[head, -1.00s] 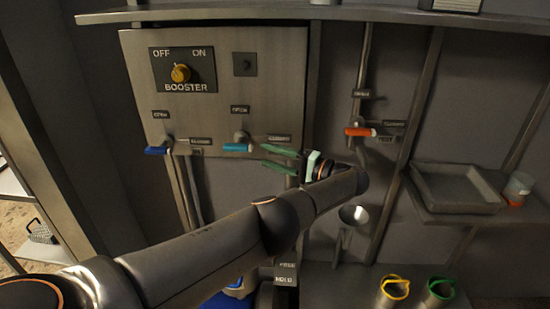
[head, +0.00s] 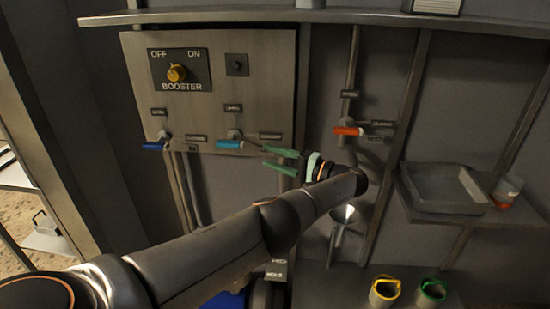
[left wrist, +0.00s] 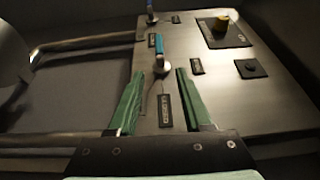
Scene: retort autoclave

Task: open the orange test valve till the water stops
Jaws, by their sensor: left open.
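The orange test valve handle (head: 347,131) is on a pipe on the wall, right of the panel, and lies roughly horizontal with small labels around it. My left gripper (head: 277,158) is open with green fingers and points left at the panel's lower right edge. It is left of and below the orange valve, apart from it. In the left wrist view my left gripper (left wrist: 152,105) has nothing between its fingers; the teal valve handle (left wrist: 159,44) shows beyond them. A funnel (head: 344,213) is below the orange valve. Whether water runs is too small to tell. My right gripper is not seen.
The panel (head: 262,90) carries a yellow booster knob (head: 176,73), a blue handle (head: 156,146) and the teal handle (head: 228,144). A grey tray (head: 440,187) and a cup (head: 507,190) stand on a shelf at right. Yellow-rimmed (head: 385,290) and green-rimmed (head: 431,290) containers stand below.

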